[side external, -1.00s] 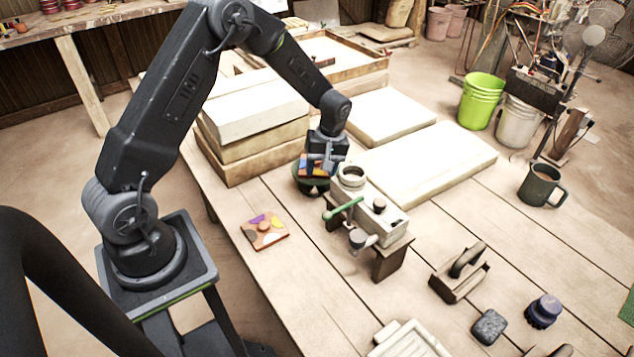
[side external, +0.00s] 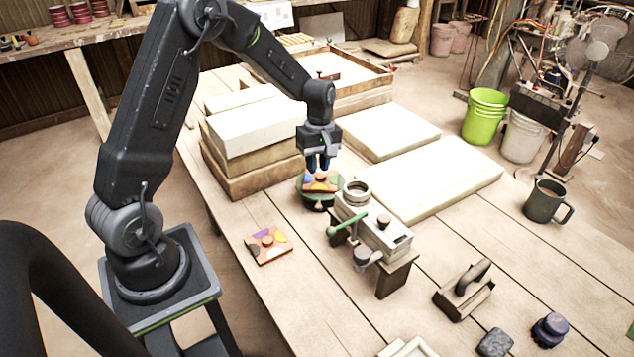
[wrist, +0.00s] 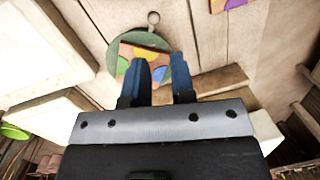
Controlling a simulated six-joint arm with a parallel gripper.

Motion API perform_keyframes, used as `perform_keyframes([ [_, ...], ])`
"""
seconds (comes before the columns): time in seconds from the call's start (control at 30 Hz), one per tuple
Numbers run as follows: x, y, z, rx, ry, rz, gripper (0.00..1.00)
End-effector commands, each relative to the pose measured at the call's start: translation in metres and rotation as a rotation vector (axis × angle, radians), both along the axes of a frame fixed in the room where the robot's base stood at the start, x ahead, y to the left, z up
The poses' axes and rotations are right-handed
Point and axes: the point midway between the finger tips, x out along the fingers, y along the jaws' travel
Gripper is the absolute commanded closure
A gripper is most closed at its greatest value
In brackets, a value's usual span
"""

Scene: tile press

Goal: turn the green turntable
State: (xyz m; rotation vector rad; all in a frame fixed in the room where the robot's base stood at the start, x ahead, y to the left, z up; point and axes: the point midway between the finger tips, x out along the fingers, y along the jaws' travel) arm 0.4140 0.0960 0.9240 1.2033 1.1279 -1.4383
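The green turntable (side external: 302,188) is a round disc on the table, left of the small press. An orange tile with coloured patches (side external: 322,181) lies on it. In the wrist view the turntable (wrist: 116,50) shows its green rim, with a small round tab (wrist: 153,17) at its edge. The tile (wrist: 133,49) is partly hidden behind my fingers. My gripper (side external: 318,168) points down just above the tile. In the wrist view its two blue fingers (wrist: 160,62) stand apart with nothing between them. Whether the fingertips touch the tile is unclear.
A press (side external: 384,238) with a green lever (side external: 346,224) stands close right of the turntable. A second coloured tile (side external: 268,246) lies in front. Stacked plaster blocks (side external: 255,135) rise behind and left. A wooden-handled tool (side external: 465,290) and mug (side external: 547,203) are farther right.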

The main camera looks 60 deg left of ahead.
Motion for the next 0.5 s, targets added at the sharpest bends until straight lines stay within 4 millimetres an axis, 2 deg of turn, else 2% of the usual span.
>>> perform_keyframes([
  [0.03, -0.015, 0.014, -0.002, -0.046, -0.024, 0.155, 0.82],
  [0.1, -0.029, 0.028, -0.004, -0.097, -0.063, 0.364, 0.88],
  [0.23, -0.053, 0.052, -0.008, -0.151, -0.115, 0.69, 1.0],
  [0.37, -0.067, 0.064, -0.011, -0.168, -0.138, 0.863, 1.0],
  [0.5, -0.067, 0.064, -0.02, -0.172, -0.14, 0.895, 1.0],
])
